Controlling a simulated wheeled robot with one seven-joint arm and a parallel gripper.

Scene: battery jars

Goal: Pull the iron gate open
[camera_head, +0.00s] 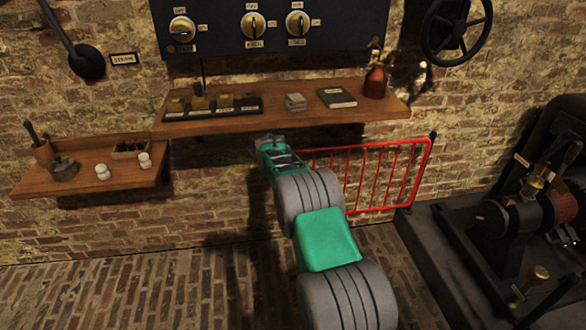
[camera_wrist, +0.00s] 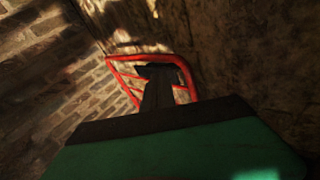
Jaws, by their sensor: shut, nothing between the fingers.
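The red iron gate (camera_head: 372,145) stands against the brick wall below the right part of the wooden shelf in the head view. It has a rounded frame and several upright bars, and its left end is hidden behind my arm. In the wrist view the red frame (camera_wrist: 188,76) shows beyond and around the fingers. My gripper (camera_head: 268,139) is near the front edge of the shelf, by the gate's left end. Its dark fingers (camera_wrist: 157,71) are shut and empty. I cannot tell whether they touch the frame.
The long wooden shelf (camera_head: 230,124) carries a tray of small jars, a book and a brown bottle (camera_head: 375,80). A lower shelf (camera_head: 90,184) is at left. Dark machinery (camera_head: 520,220) on a plinth stands at right. The brick floor at left is clear.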

